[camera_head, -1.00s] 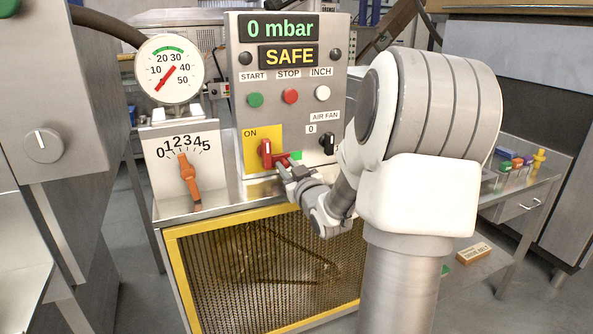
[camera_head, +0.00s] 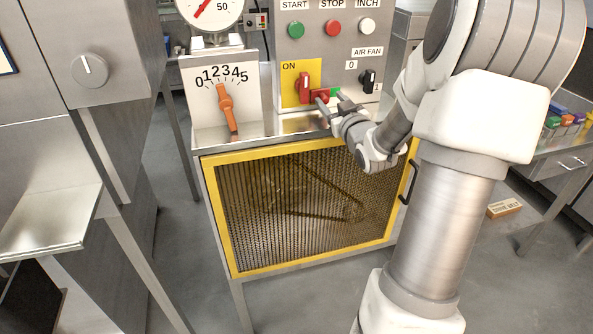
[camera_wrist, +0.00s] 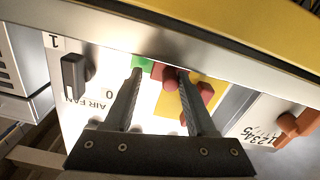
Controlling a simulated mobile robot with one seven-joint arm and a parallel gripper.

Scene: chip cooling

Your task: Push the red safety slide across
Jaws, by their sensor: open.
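The red safety slide (camera_head: 321,96) sits low on the grey control panel, right of the red switch handle (camera_head: 304,87) on the yellow ON plate (camera_head: 288,84). A green patch (camera_head: 335,93) shows just right of the slide. My gripper (camera_head: 329,103) is open at the slide, in front of the panel. In the wrist view, the slide's rounded red end (camera_wrist: 169,78) lies between the fingers (camera_wrist: 159,74), close to the right-hand finger; I cannot tell if they touch. The green patch (camera_wrist: 145,66) lies near the other finger. The switch handle (camera_wrist: 205,91) is partly hidden behind the right-hand finger.
The black air fan knob (camera_head: 367,79) is right of the slide. An orange lever (camera_head: 227,105) on a numbered scale stands left. A yellow-framed mesh guard (camera_head: 305,205) is below the panel. A grey cabinet (camera_head: 60,60) stands at far left.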

